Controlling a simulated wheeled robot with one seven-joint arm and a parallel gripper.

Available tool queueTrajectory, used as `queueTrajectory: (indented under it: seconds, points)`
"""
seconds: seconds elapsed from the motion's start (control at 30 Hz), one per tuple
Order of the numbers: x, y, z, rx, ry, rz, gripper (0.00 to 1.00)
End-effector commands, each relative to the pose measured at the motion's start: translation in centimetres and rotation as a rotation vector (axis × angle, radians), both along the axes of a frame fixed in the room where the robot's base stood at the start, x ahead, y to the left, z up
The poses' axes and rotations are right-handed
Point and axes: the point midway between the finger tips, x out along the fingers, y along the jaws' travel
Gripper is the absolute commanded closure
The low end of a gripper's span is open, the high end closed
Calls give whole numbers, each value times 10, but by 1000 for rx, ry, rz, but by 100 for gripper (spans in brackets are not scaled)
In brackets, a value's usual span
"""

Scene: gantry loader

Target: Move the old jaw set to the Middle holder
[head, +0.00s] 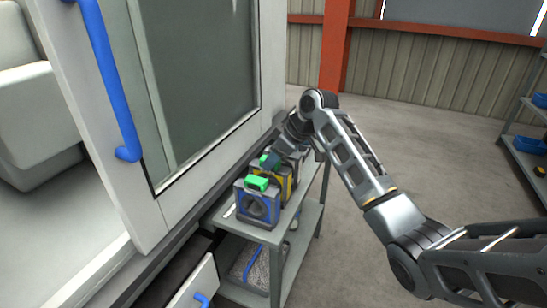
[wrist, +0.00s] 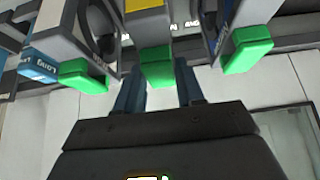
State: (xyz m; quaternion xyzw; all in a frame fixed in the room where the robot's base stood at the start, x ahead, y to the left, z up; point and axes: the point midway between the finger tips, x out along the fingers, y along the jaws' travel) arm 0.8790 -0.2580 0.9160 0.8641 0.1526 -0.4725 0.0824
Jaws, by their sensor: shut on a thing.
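Jaw sets with green grip blocks stand in a row on a grey cart. The nearest, a blue-framed jaw set (head: 258,208), is in front in the head view. A yellow-framed jaw set (head: 286,186) is right behind it and partly hidden; its yellow part also shows in the wrist view (wrist: 150,30). My gripper (wrist: 159,82) has its two fingers on either side of the middle green block, shut on the yellow-framed set. In the head view, my wrist covers the back of the row. I cannot tell which set is the old one, or whether the held one is lifted.
The grey cart (head: 304,222) has a lower shelf with a grey bin (head: 256,268). A white machine door with a blue handle (head: 112,90) stands close on the left. In the wrist view, neighbouring green blocks (wrist: 83,76) (wrist: 248,48) flank my fingers closely. Open floor lies right.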

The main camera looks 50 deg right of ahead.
Motion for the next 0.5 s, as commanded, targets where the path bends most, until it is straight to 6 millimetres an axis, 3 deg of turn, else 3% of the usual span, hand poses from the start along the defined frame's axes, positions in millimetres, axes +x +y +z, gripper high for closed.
queueTrajectory:
  seconds: [0.33,0.37,0.5]
  points:
    - [0,0,-4,-1,-1,0,100]
    - [0,0,-4,-1,-1,0,61]
    - [0,0,-4,-1,-1,0,48]
